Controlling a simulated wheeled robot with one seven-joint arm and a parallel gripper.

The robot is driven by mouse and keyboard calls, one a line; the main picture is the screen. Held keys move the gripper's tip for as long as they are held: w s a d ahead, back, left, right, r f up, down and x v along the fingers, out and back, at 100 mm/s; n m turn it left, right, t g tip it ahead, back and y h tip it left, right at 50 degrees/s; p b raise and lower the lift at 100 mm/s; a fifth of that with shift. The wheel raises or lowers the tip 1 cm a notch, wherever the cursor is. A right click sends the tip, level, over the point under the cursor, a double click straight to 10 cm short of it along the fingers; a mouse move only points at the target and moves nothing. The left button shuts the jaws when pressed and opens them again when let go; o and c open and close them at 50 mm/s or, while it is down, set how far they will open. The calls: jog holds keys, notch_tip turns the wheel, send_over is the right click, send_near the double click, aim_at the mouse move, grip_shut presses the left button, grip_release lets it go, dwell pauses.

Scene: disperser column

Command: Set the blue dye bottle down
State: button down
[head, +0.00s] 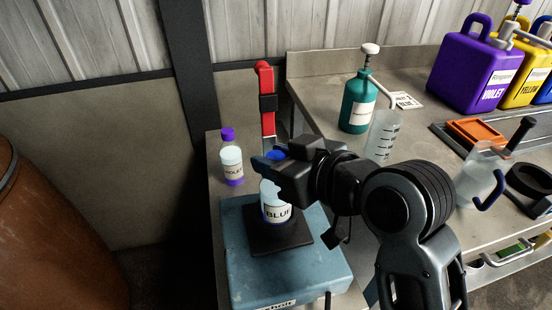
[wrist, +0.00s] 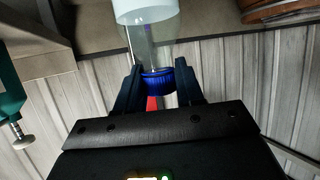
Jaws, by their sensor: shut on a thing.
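The blue dye bottle (head: 277,212) is a clear bottle with a blue cap and a label reading BLUE. It is upright over the black square pad (head: 280,242) on top of the blue-grey box (head: 318,283). I cannot tell whether its base touches the pad. My gripper (head: 270,166) comes from the right and is shut on the bottle at its cap. In the wrist view, the blue cap (wrist: 157,80) sits between the two fingers of my gripper (wrist: 158,88), with the clear bottle body beyond it. My gripper partly hides the bottle's upper part in the head view.
A violet dye bottle (head: 232,165) stands close by at the left. A red upright post (head: 267,105) rises behind the pad. A green pump bottle (head: 357,105) and a clear measuring beaker (head: 383,135) stand on the bench at the right.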

jog(key=shift+f, duration=0.2)
jog(key=shift+f, duration=0.1)
jog(key=c, duration=0.7)
grip_release()
jog(key=shift+d+r, duration=0.1)
jog(key=shift+r, duration=0.1)
jog(key=v, duration=1.2)
